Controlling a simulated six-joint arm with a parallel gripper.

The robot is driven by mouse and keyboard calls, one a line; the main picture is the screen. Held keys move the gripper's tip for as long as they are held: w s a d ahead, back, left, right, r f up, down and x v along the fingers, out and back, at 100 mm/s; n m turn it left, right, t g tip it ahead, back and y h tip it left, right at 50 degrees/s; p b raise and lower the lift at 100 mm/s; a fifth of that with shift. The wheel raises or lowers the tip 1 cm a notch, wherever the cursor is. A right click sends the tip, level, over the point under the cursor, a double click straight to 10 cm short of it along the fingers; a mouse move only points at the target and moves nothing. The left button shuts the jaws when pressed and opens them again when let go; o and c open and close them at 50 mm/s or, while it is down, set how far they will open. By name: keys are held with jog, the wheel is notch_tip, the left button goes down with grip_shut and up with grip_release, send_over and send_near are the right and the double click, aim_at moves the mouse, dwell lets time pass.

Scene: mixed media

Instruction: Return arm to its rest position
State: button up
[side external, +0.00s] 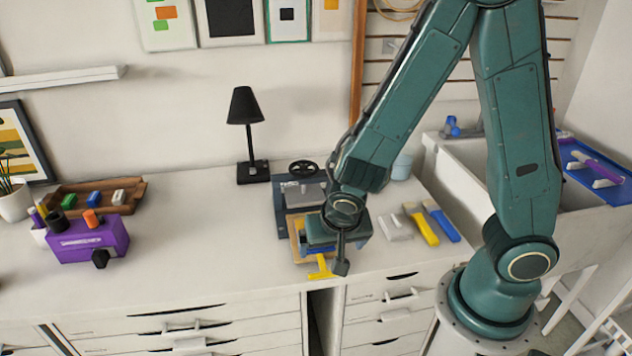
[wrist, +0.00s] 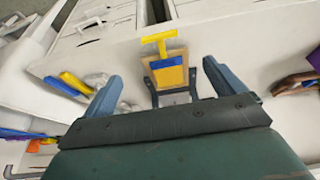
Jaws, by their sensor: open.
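My gripper (side external: 338,245) hangs low over the front part of the white countertop (side external: 180,270) in the side view, in front of a dark press-like device with a handwheel (side external: 303,168). In the wrist view my gripper (wrist: 162,72) has its two blue-grey fingers wide apart with nothing held between them. Beyond the fingers lies a wooden board (wrist: 151,62) with a yellow and blue face, and a yellow T-shaped tool (wrist: 160,40) at its edge. In the side view the yellow tool (side external: 321,268) shows just below the gripper, which partly hides the board. My arm is bent and reaches down.
Yellow (side external: 421,224) and blue (side external: 442,221) handled tools lie right of the press. A black lamp (side external: 246,130), a wooden tray (side external: 75,203) and a purple caddy (side external: 88,242) stand to the left. A sink (side external: 465,190) is at right. The counter's middle left is clear.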

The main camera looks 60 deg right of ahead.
jog(key=s+d+r+n+t+y, duration=0.1)
jog(key=s+r+n, duration=0.3)
jog(key=r, duration=0.6)
jog(key=s+d+r+n+t+y, duration=0.1)
jog(key=s+r+n, duration=0.4)
jog(key=r, duration=0.6)
jog(key=shift+s+d+r+y, duration=0.3)
jog(key=shift+s+d+y, duration=0.35)
jog(key=shift+s, duration=0.55)
dwell(0.9)
